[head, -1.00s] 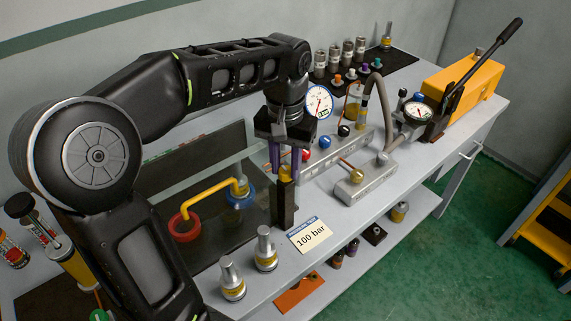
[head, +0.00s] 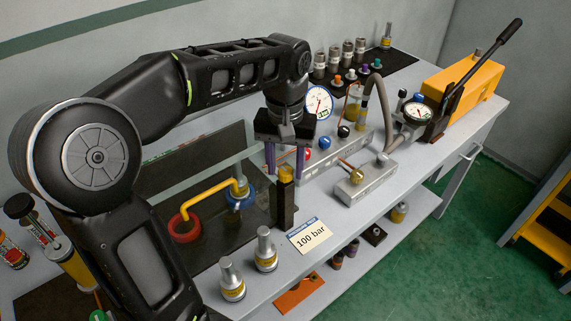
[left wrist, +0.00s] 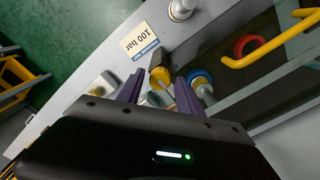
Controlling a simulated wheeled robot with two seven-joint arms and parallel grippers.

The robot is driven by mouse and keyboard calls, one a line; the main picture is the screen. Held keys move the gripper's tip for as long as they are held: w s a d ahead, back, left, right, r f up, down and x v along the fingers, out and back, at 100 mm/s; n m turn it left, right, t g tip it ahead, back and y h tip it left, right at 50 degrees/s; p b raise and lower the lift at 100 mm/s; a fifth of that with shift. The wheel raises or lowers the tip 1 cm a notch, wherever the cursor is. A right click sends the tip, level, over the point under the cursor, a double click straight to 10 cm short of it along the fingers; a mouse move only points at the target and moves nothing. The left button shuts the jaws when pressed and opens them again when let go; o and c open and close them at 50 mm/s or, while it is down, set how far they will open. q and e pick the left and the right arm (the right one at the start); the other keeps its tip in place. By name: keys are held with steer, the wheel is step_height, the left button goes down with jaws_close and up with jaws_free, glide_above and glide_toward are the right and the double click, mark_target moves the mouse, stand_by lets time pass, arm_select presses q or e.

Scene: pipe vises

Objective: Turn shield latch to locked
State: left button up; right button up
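The shield latch shows as a yellow knob (head: 286,174) on top of a dark upright post (head: 286,208) at the front of the shield. The shield is a clear panel with a yellow bent handle (head: 207,193) at the left. My left gripper (head: 286,164) points down over the latch, with its two purple fingers spread apart. In the left wrist view, the yellow knob (left wrist: 160,77) lies in the gap just beyond the fingertips (left wrist: 158,90), and I see no finger touching it. The knob's lock position cannot be read. My right gripper is not in view.
A "100 bar" card (head: 310,236) lies right of the post. Metal fittings (head: 265,249) stand in front of the shield. A valve block (head: 363,185), a round gauge (head: 318,102) and a yellow pump (head: 461,80) with a lever stand to the right.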

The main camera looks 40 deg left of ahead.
mark_target(286, 171)
arm_select(q)
steer(key=shift+o, duration=0.5)
steer(key=shift+r, duration=1.15)
step_height(286, 171, up, 5)
steer(key=p, duration=0.3)
steer(key=shift+f+p, duration=0.2)
steer(key=shift+p, duration=0.15)
steer(key=shift+r+p, duration=0.5)
steer(key=shift+f, duration=0.1)
